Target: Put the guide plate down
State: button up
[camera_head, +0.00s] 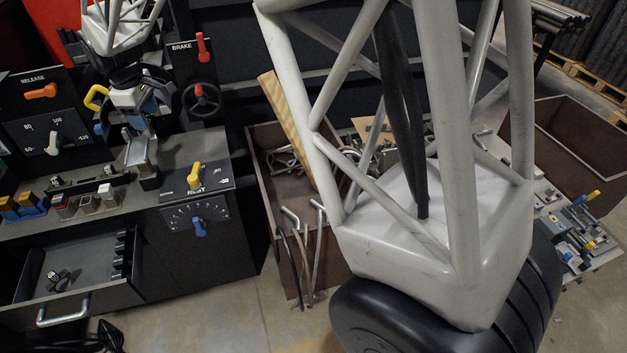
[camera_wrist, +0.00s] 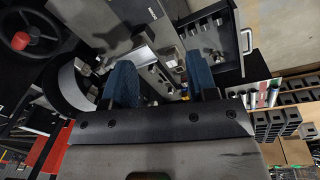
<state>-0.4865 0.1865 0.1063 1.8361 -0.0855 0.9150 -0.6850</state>
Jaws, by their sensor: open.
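My gripper (camera_head: 128,122) is at the upper left, above the grey workbench top, pointing down. In the wrist view its two blue fingers (camera_wrist: 161,78) are wide apart with nothing clamped between them. A bright metal piece, which looks like the guide plate (camera_head: 138,151), stands just below the fingers at the bench's back part. It also shows in the wrist view (camera_wrist: 143,56), beyond the left finger. I cannot tell whether a finger touches it. Its lower end is partly hidden.
Small metal blocks (camera_head: 85,202) and blue-and-yellow blocks (camera_head: 20,208) line the bench. A control box with a yellow lever (camera_head: 195,174) stands right of the plate, and a brake panel with a handwheel (camera_head: 202,100) behind. An open drawer (camera_head: 75,283) juts out below.

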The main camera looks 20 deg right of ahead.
jog(key=s+d+r+m, duration=0.4)
jog(key=s+d, duration=0.5)
jog(key=d, duration=0.3)
jog(key=s+d+r+m, duration=0.35)
jog(key=s+d, duration=0.45)
jog(key=d, duration=0.3)
jog(key=s+d+f+m, duration=0.1)
jog(key=s+d+m, duration=0.1)
jog(key=s+d, duration=0.2)
jog(key=s+d+f+m, duration=0.1)
jog(key=s+d, duration=0.3)
jog(key=s, duration=0.7)
jog(key=s+d+f+m+t, duration=0.1)
jog(key=s+d+m, duration=0.2)
jog(key=s, duration=0.5)
jog(key=shift+d+f+m, duration=0.3)
jog(key=shift+d+m, duration=0.05)
jog(key=shift+d, duration=0.55)
